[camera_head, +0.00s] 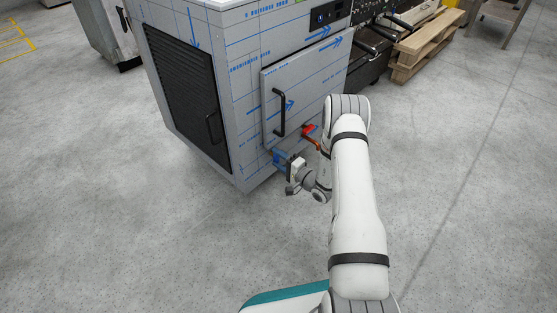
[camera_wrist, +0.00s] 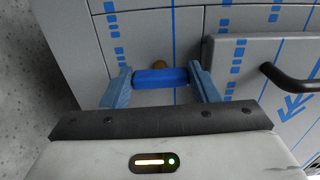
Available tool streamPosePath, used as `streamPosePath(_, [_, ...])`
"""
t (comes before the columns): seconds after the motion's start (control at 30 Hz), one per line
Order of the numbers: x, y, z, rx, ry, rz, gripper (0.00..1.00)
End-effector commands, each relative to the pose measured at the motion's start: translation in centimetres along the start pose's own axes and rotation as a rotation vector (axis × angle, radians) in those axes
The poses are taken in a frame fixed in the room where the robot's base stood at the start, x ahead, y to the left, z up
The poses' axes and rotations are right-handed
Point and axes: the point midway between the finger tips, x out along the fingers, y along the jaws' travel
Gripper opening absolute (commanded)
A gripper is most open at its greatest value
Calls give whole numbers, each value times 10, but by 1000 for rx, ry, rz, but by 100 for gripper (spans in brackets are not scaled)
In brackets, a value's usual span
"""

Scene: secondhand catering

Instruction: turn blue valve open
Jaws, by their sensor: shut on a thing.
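The blue valve (camera_wrist: 160,78) shows in the wrist view as a short blue handle lying crosswise in front of a steel panel, with a small brass-coloured part just behind it. My gripper (camera_wrist: 161,83) is shut on this handle, with one blue finger at each end of it. In the head view my gripper (camera_head: 281,160) is at the low front of the steel cabinet (camera_head: 245,110), beside its lower corner. The blue valve cannot be made out there among the blue fingers. How far the valve is turned is hard to tell.
A red valve handle (camera_head: 309,130) sits just right of and above my gripper. A cabinet door with a black bar handle (camera_head: 279,112) is above; the handle also shows in the wrist view (camera_wrist: 290,78). Wooden pallets (camera_head: 425,45) lie at the back right. The floor in front is clear.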

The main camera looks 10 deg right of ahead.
Motion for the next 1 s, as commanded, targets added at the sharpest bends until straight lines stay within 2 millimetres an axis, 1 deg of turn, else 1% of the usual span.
streamPosePath(0.03, [0, 2, 2, -1, -5, 3, 32])
streamPosePath(0.3, [0, 2, 3, 0, -6, 3, 32])
streamPosePath(0.33, [0, 2, 3, 0, -5, 3, 56])
streamPosePath(0.57, [0, 1, 1, -1, -3, 2, 75])
streamPosePath(0.6, [0, 1, 1, -1, -3, 1, 76])
streamPosePath(0.83, [-1, 0, 1, 0, -1, 1, 76])
streamPosePath(0.93, [-9, -1, 0, 0, 0, 2, 76])
streamPosePath(1.0, [-20, -2, 0, 3, 1, 3, 76])
